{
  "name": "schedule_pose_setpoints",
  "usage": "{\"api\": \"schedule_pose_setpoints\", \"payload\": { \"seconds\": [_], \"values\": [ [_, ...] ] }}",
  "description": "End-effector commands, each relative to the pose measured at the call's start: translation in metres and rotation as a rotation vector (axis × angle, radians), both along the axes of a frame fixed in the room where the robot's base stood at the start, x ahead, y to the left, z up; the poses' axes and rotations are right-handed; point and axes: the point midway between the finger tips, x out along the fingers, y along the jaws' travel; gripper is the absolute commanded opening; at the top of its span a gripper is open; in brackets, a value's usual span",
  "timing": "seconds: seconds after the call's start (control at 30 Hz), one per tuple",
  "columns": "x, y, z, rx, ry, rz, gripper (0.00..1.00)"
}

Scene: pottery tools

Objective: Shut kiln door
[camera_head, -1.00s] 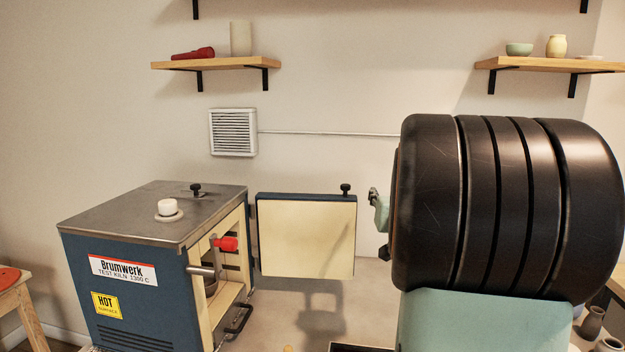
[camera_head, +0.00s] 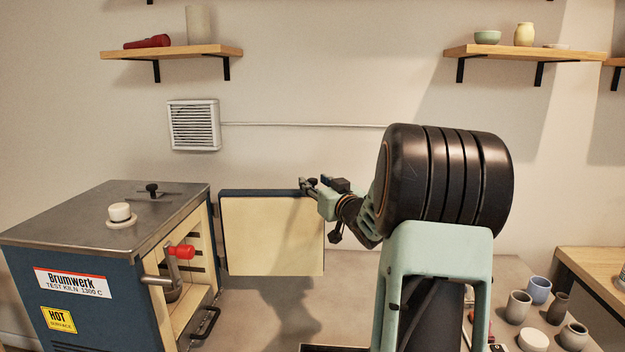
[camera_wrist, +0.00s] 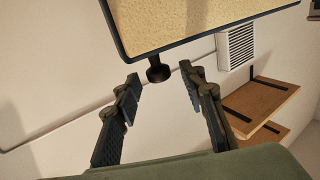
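The blue kiln (camera_head: 100,275) stands at the left in the head view. Its door (camera_head: 272,235) is swung wide open to the right, with its cream inner face showing. In the wrist view the door (camera_wrist: 190,22) fills the top, and its black knob (camera_wrist: 158,72) sticks out from the edge. My gripper (camera_head: 312,188) is at the door's upper right corner in the head view. In the wrist view my gripper (camera_wrist: 160,85) is open, with its fingers spread either side of the knob and apart from it. A red-tipped lever (camera_head: 181,252) is on the kiln front.
A white knob-like plug (camera_head: 120,213) sits on the kiln top. Several pots (camera_head: 540,290) stand on the table at the right. Wall shelves (camera_head: 172,52) and a vent (camera_head: 194,124) are behind. The table around the door looks mostly clear.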

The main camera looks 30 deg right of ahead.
Motion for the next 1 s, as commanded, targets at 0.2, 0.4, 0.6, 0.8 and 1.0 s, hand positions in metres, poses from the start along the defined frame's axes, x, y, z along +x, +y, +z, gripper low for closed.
{"api": "schedule_pose_setpoints", "payload": {
  "seconds": [0.2, 0.4, 0.6, 0.8, 1.0],
  "values": [
    [0.021, -0.003, 0.000, 0.001, 0.000, 0.000, 0.38],
    [0.024, -0.004, 0.000, 0.000, 0.001, -0.001, 0.38],
    [0.024, -0.004, 0.000, 0.000, 0.000, -0.001, 0.31],
    [0.024, -0.004, 0.000, 0.000, 0.000, -0.001, 0.09],
    [0.024, -0.004, 0.000, 0.000, 0.000, -0.001, 0.00]
  ]
}}
